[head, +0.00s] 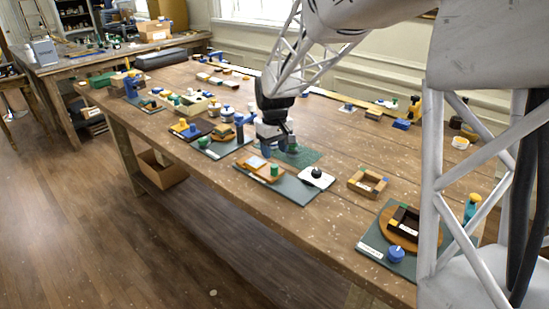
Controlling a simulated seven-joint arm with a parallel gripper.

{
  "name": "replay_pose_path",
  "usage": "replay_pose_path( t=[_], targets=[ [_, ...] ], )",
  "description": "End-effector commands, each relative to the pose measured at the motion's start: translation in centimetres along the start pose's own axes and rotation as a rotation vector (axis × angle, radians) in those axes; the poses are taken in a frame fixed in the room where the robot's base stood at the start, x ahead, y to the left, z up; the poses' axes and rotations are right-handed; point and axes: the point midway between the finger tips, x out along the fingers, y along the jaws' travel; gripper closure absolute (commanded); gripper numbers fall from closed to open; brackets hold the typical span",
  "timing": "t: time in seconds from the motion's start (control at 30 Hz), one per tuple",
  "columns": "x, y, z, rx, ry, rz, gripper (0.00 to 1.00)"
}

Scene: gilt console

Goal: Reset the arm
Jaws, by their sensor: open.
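My gripper (279,142) points down over the long wooden table (330,225), about mid-length. Its jaws are open, though the fingers are small in the head view. A dark green mat (303,157) with a green piece on it lies just beside and behind the fingers. In front of the gripper, a grey-green board (292,192) carries an orange block with a green knob (273,170) and a white piece with a black knob (317,174). I cannot tell whether the fingertips touch anything. No object shows clearly between them.
A square wooden frame (368,184) lies to the right. Farther right, a board holds a round orange plate (385,228) and a blue knob (395,254). Several small coloured pieces crowd the table's left half. A cardboard box (162,169) sits below. Bare wood shows right of the white piece.

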Motion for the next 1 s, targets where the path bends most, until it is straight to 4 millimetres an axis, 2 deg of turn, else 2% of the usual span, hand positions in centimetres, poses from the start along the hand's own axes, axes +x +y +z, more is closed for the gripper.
replay_pose_path(
  t=[0.2,0.67,0.87,1.0],
  targets=[
    [-1.2,0.0,0.0,0.0,0.0,0.0,0.48],
    [-1.5,0.0,0.3,0.004,0.002,0.001,0.48],
    [-2.6,-0.1,2.2,0.028,0.013,0.005,0.48],
    [-3.9,-0.2,4.8,0.061,0.026,0.01,0.48]
  ],
)
